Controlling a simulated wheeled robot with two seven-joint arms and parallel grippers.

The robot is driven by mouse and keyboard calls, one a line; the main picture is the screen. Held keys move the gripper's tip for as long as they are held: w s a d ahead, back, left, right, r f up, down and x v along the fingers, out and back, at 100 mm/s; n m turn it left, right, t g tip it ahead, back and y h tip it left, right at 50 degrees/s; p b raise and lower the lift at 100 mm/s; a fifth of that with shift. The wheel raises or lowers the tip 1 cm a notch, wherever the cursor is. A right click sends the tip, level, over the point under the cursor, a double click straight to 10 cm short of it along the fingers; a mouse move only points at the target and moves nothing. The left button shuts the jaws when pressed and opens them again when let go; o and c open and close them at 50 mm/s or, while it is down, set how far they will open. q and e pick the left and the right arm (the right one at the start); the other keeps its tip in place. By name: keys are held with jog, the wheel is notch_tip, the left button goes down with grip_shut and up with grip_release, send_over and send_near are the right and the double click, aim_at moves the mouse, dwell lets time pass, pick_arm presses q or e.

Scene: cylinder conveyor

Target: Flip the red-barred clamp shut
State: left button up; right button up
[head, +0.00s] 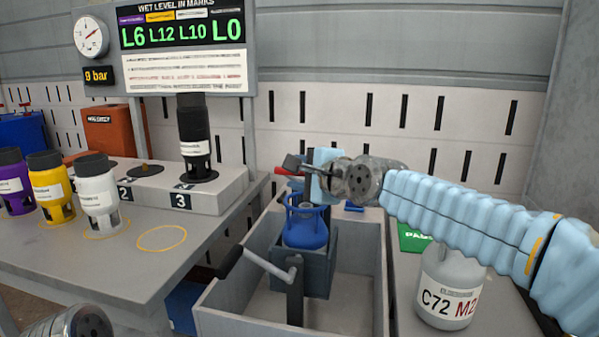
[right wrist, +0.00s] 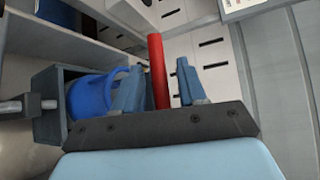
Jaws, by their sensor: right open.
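The clamp's red bar (right wrist: 158,70) stands between the two blue-grey fingers of my right gripper (right wrist: 160,85) in the right wrist view, with a visible gap on the finger at right. Only a short red end (head: 283,170) of the bar shows in the head view. My right gripper (head: 312,172) is open, above and behind the blue gas cylinder (head: 306,230). The cylinder sits upright in a grey holder (head: 318,268). It also shows at left in the right wrist view (right wrist: 90,97). The clamp's base is hidden. My left gripper's fingers are out of view.
A grey open tray (head: 240,318) surrounds the holder, with a black-handled crank (head: 230,262) in front. Purple, yellow and white bottles (head: 97,190) stand on the left bench. A black bottle (head: 194,140) stands on spot 3. A C72 cylinder (head: 447,290) is at right.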

aim_at(298, 209)
grip_shut()
dwell(0.3)
jog(key=f+n+t+b, duration=0.1)
jog(key=f+b, duration=0.1)
jog(key=b, duration=0.3)
jog(key=s+f+n+t+y+b, duration=0.1)
jog(key=f+b, duration=0.1)
jog(key=b, duration=0.3)
jog(key=f+n+t+b, duration=0.1)
jog(key=f+b, duration=0.2)
jog(key=b, duration=0.1)
jog(key=shift+s+a+t+y+b, duration=0.25)
jog(key=shift+s+t+y+b, duration=0.05)
jog(key=shift+s+b, duration=0.1)
jog(key=shift+r+n+b, duration=0.15)
jog(key=shift+n+b, duration=0.2)
jog(key=shift+n, duration=0.05)
